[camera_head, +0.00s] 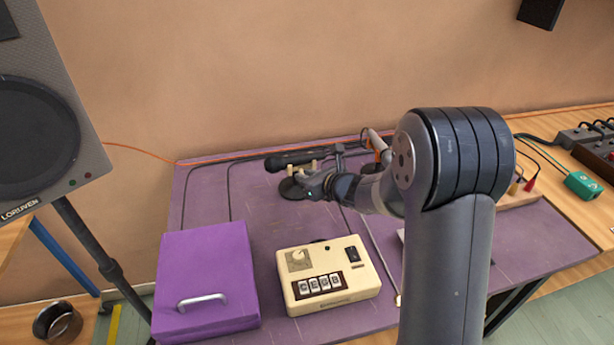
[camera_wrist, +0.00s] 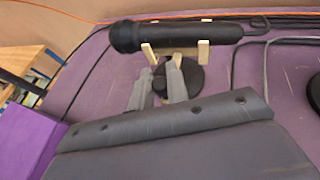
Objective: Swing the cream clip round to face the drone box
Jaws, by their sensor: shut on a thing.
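The cream clip (camera_wrist: 203,54) stands low on a round black base (camera_wrist: 194,80), with its prongs up and a black microphone (camera_wrist: 190,35) lying along it. In the head view the clip (camera_head: 314,165) is near the back of the purple table, and the microphone's head (camera_head: 274,163) points left. My gripper (camera_head: 304,181) reaches in from the right. Its grey fingers (camera_wrist: 158,88) are shut at the front of the clip's stand; the exact part held is unclear. The drone box (camera_head: 325,277), cream with lettered keys and a knob, sits in front of the clip, apart from it.
A purple box (camera_head: 206,270) with a silver handle stands left of the drone box. Cables and an orange cord (camera_head: 230,158) run along the back edge by the wall. A loudspeaker (camera_head: 50,110) stands at left. Bare purple tabletop lies between clip and drone box.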

